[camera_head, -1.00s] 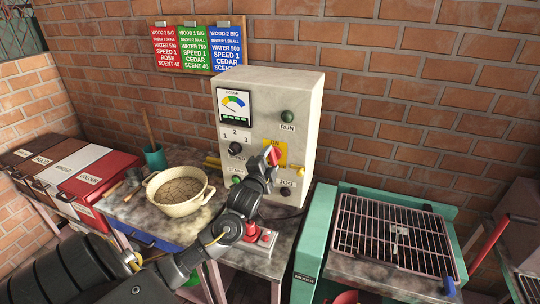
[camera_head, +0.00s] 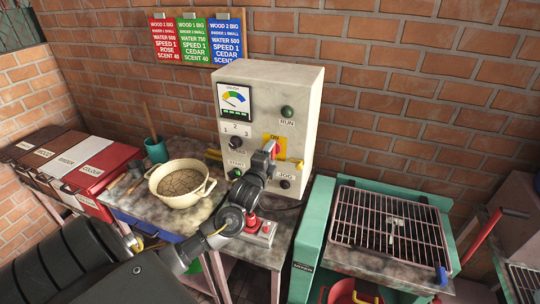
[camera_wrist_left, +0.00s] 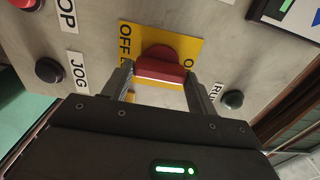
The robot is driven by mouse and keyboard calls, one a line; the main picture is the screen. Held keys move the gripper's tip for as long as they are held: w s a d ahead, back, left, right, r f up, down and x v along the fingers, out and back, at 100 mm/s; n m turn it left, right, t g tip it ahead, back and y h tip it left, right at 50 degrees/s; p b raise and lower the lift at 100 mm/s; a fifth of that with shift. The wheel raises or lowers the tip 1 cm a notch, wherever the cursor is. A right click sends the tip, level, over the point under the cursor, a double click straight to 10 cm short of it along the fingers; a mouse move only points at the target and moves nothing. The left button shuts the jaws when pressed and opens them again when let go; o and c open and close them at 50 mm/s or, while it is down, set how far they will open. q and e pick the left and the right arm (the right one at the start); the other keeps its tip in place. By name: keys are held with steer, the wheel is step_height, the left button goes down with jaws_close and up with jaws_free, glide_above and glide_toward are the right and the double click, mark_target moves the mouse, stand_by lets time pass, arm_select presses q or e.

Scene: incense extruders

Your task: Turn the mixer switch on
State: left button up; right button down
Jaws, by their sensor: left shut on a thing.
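The mixer switch is a red handle (camera_head: 276,149) on a yellow ON/OFF plate (camera_head: 283,139), on the front of the pale control cabinet (camera_head: 300,100). My left gripper (camera_head: 269,151) reaches up to it from below and is shut on the handle. In the left wrist view, the red handle (camera_wrist_left: 162,65) sits between the two fingers (camera_wrist_left: 160,88), in front of the yellow plate (camera_wrist_left: 145,34). OFF reads on the left of the plate; the label on the right is partly cut off. I cannot tell which position the switch is in. My right gripper is not in view.
JOG (camera_head: 286,175) and RUN (camera_head: 287,112) controls and a gauge (camera_head: 235,99) are around the switch. A cream pot (camera_head: 180,183) stands left on the table. A red-button box (camera_head: 262,229) lies below my arm. A green machine with a wire rack (camera_head: 390,225) stands right.

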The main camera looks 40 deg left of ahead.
arm_select(q)
steer(key=o, duration=1)
steer(key=b+v, duration=0.3)
steer(key=v, duration=0.8)
steer(key=shift+w, duration=0.1)
